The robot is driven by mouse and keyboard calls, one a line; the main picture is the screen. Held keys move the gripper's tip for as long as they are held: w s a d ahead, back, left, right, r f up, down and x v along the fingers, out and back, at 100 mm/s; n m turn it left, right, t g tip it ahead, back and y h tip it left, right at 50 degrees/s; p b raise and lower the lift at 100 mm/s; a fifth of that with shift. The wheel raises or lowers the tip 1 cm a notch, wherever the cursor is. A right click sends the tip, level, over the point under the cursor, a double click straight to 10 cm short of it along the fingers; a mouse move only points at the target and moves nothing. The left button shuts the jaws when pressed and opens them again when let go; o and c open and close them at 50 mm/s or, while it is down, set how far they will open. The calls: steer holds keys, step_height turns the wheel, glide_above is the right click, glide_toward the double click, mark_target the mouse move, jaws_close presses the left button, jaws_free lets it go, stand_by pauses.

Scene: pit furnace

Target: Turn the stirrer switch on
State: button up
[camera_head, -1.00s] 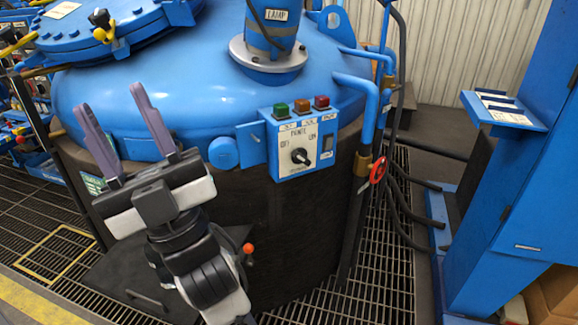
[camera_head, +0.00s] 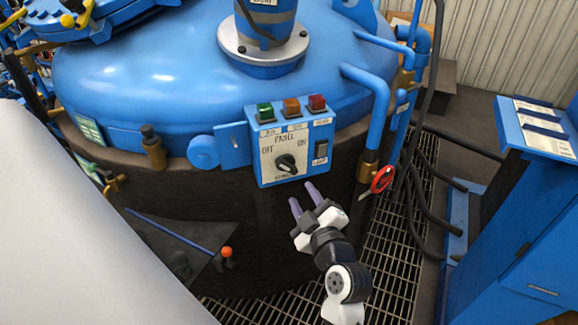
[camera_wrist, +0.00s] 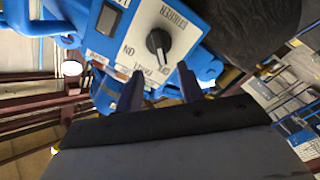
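The stirrer switch is a black rotary knob (camera_head: 287,164) on a white plate marked OFF at left and ON at right. It sits on the front of a blue control panel (camera_head: 262,181). In the wrist view the knob (camera_wrist: 158,45) lies just beyond and between the fingertips, with STIRRER printed beside it. I cannot tell for sure which mark it points at. My gripper (camera_head: 302,193) is below the panel in the head view, its two purple fingers pointing up toward it. The fingers are apart and empty, and the wrist view shows the gap (camera_wrist: 160,74).
Green (camera_head: 265,112), orange (camera_head: 291,107) and red (camera_head: 317,103) buttons top the panel, with a black rocker switch (camera_head: 321,150) at right. A blue lever with an orange knob (camera_head: 227,252) lies lower left.

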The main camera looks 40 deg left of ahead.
mark_target(288, 170)
steer(key=p+x, duration=0.3)
steer(key=x, duration=0.7)
steer(key=shift+w, duration=0.1)
jaws_close()
